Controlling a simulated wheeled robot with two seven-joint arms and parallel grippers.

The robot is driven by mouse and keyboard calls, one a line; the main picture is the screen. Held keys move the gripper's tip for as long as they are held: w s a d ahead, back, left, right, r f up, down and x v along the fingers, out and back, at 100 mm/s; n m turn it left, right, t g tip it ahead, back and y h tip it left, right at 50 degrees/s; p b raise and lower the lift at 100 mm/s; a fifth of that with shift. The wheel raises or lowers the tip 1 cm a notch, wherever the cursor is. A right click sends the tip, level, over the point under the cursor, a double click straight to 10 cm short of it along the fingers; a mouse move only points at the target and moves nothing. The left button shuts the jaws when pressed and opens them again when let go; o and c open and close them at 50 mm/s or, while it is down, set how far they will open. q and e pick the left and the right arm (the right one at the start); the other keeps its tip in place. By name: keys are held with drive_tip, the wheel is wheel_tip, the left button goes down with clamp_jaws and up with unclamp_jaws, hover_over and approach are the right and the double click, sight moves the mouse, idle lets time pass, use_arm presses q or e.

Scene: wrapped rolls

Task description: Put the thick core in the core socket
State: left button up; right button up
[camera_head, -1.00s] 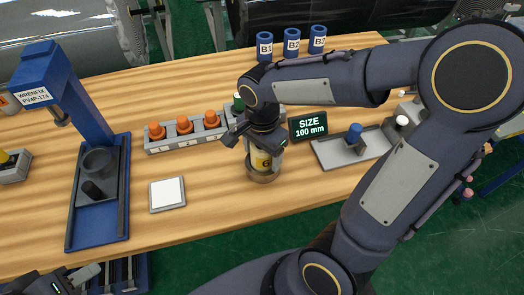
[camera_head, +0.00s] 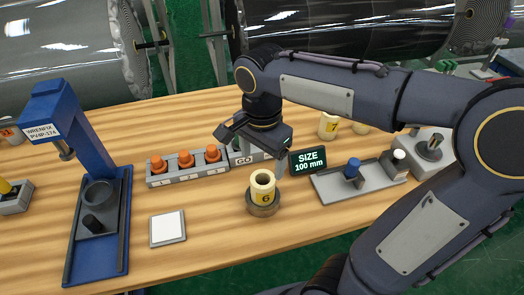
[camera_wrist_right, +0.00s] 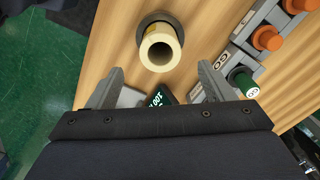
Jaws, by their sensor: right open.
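A yellow core (camera_head: 262,186) with a thick pale wall and a dark "6" stands upright in a round grey-brown socket (camera_head: 263,210) on the table. In the right wrist view, the core (camera_wrist_right: 160,47) shows its open top above the dark socket ring (camera_wrist_right: 143,20). My right gripper (camera_head: 256,150) is open and empty, above and behind the core in the head view. In the right wrist view, the jaws (camera_wrist_right: 160,88) are spread apart and clear of the core. My left gripper is not in view.
A size display (camera_head: 308,161) reads 100 mm, close to the right gripper. An orange-button row (camera_head: 187,168) stands left of it, and a blue press (camera_head: 95,200) farther left. A white pad (camera_head: 167,228) lies in front. More yellow cores (camera_head: 328,124) stand behind.

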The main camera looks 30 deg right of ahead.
drive_tip(key=s+f+n+t+y, duration=0.3)
drive_tip(key=s+f+n+t, duration=0.1)
drive_tip(key=s+n, duration=0.7)
drive_tip(key=shift+s+a+n+t+y, duration=0.4)
drive_tip(key=shift+n+t, duration=0.3)
drive_tip(key=shift+t, duration=0.1)
